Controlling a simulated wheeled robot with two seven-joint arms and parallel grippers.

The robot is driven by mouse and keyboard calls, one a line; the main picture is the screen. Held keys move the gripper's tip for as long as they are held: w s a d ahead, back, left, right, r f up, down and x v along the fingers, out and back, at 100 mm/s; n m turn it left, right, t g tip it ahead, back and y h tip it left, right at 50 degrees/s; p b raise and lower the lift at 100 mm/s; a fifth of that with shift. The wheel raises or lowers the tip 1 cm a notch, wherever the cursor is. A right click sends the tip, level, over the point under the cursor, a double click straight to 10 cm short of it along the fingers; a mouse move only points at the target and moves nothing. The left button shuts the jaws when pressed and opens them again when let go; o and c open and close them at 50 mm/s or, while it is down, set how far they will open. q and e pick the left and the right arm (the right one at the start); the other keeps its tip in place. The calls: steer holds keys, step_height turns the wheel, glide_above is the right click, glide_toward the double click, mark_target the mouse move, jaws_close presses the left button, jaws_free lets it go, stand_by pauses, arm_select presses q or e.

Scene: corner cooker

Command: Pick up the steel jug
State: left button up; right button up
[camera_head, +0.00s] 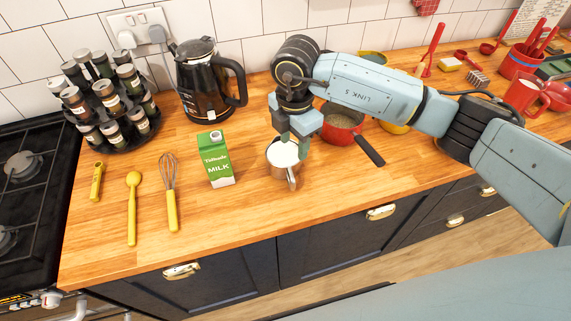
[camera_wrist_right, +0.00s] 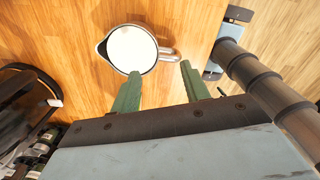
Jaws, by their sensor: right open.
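The steel jug (camera_head: 281,173) stands upright on the wooden counter (camera_head: 235,225), to the right of the milk carton. White contents show inside its rim. In the right wrist view the jug (camera_wrist_right: 104,50) is seen from above, with its handle (camera_wrist_right: 168,54) pointing right. My right gripper (camera_head: 294,148) is open and points down over the jug. In the wrist view its green fingertips (camera_wrist_right: 159,70) are spread on either side of the handle's line, close to it, with nothing held. I cannot tell whether a finger touches the jug. My left gripper is out of view.
A green milk carton (camera_head: 217,160) stands left of the jug. A red pan (camera_head: 343,130) is close on the right, its dark handle toward the counter edge. A whisk (camera_head: 170,190) and spoons lie at left.

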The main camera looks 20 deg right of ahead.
mark_target(293, 169)
step_height(293, 169, down, 11)
steer(key=shift+w+r+p, duration=0.1)
steer(key=shift+p, duration=0.45)
steer(key=shift+c, duration=0.5)
jaws_close()
